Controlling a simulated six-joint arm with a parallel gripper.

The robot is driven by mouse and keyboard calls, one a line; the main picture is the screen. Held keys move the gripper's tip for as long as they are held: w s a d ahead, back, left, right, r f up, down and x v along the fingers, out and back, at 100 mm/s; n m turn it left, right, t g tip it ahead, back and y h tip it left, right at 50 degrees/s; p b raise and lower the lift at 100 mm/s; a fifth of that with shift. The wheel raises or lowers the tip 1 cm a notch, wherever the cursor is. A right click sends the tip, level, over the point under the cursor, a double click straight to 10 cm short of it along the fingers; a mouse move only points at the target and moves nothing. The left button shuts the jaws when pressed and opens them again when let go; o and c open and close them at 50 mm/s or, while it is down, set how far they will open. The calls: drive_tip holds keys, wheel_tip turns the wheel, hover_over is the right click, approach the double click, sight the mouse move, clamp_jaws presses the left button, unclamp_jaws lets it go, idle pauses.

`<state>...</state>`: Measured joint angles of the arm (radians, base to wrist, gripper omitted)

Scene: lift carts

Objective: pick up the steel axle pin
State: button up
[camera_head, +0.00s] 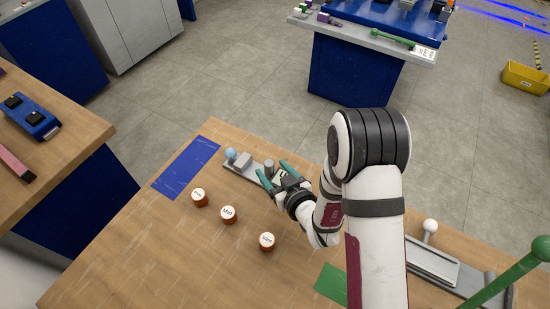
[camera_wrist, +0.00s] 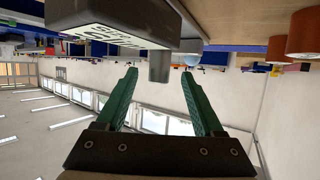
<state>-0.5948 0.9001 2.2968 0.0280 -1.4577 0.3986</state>
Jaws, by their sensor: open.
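The steel axle pin (camera_head: 269,166) looks like a short grey upright cylinder at the end of a narrow grey plate (camera_head: 236,170) on the wooden table. In the wrist view, a grey cylinder that looks like the pin (camera_wrist: 159,66) shows in the gap between my fingertips, beside a dark grey block with a white label (camera_wrist: 112,36). My gripper (camera_head: 271,169) is open, with its two green fingers pointing toward the pin. In the wrist view, my gripper (camera_wrist: 159,75) has nothing clamped in it. I cannot tell exactly how far the tips are from the pin.
A light blue ball (camera_head: 231,154) and a grey block (camera_head: 243,160) sit on the plate. Labelled orange-brown knobs (camera_head: 228,214) stand in front. A blue mat (camera_head: 187,167) lies left. A green mat (camera_head: 331,283) and a grey rail fixture (camera_head: 438,266) are at the right.

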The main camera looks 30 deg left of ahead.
drive_tip(key=x, duration=0.6)
drive_tip(key=shift+w+a+f, duration=0.1)
drive_tip(key=shift+w, duration=0.05)
clamp_jaws()
idle(1.1)
